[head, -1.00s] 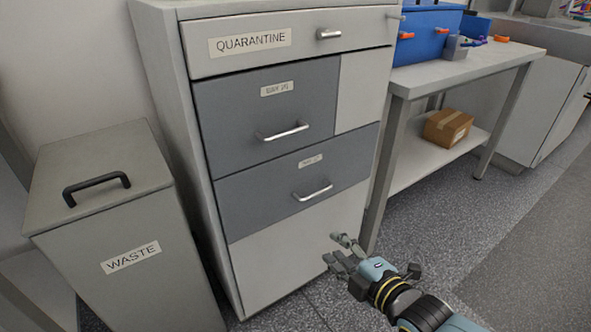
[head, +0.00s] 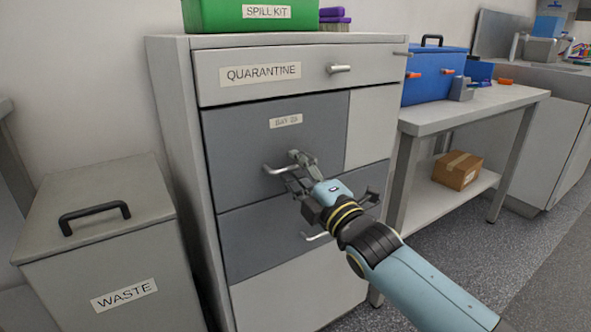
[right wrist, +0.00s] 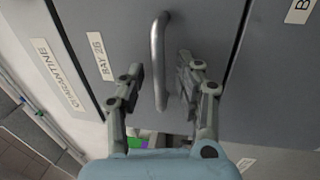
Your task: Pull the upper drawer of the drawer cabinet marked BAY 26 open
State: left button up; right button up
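The drawer cabinet (head: 172,150) stands in the middle of the head view. Its dark grey upper drawer (head: 235,130) sits flush under the QUARANTINE drawer, shut. Its label (head: 286,121) is blurred there, but reads BAY 26 in the right wrist view (right wrist: 101,56). The drawer's metal bar handle (head: 271,170) is partly behind my right gripper (head: 295,170). In the right wrist view the handle (right wrist: 158,50) runs between the two open fingers, one on each side, with gaps. My left gripper is not in view.
Below is another dark drawer (head: 235,238), its handle (head: 315,237) partly hidden by my right arm. A WASTE bin (head: 100,240) stands to the left. A bench (head: 440,120) with a blue case (head: 435,78) stands right. A green SPILL KIT box (head: 215,15) is on top.

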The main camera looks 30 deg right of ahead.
jog(key=shift+w, duration=0.35)
grip_shut()
dwell(0.3)
